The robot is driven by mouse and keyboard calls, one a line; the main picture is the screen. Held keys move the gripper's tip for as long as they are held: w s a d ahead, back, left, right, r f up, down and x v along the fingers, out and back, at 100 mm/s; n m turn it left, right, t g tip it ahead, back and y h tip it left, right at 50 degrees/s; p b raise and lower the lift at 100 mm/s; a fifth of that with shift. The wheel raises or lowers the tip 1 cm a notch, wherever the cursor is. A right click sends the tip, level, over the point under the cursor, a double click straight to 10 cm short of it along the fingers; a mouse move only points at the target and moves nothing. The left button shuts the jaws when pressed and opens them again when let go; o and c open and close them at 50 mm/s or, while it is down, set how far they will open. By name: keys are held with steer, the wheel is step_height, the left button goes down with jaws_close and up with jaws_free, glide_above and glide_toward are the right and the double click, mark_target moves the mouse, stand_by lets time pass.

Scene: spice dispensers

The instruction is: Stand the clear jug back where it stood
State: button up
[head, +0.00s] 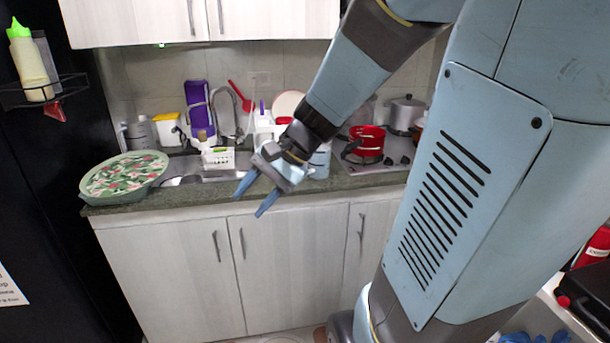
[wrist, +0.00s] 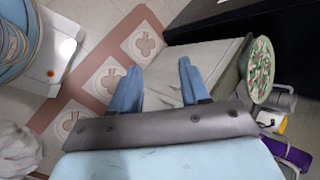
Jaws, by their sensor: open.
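My gripper (head: 251,204) is open, with its two blue fingers apart and nothing between them, in front of the counter's front edge. In the wrist view my gripper (wrist: 157,82) also shows spread fingers, with the pale cabinet fronts and the floor beyond. A pale bluish container (head: 320,161) stands on the counter just behind my gripper, partly hidden by it. I cannot tell if it is the clear jug. No other clear jug can be made out.
A floral green tray (head: 124,177) overhangs the counter's left end. The sink (head: 190,178) has a white basket (head: 218,159) and a purple box (head: 199,112) by it. A red pot (head: 366,143) and a steel pot (head: 404,114) are at the right. The floor (wrist: 110,20) before the cabinets looks clear.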

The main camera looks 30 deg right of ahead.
steer(key=s+d+r+n+t+h, duration=0.3)
steer(key=s+d+r+n+h, duration=0.3)
steer(key=s+d+n+h, duration=0.1)
steer(key=shift+s+r+n+h, duration=0.3)
steer(key=shift+s+n, duration=0.2)
steer(key=shift+n, duration=0.3)
steer(key=shift+w+a, duration=0.1)
steer(key=shift+w, duration=0.05)
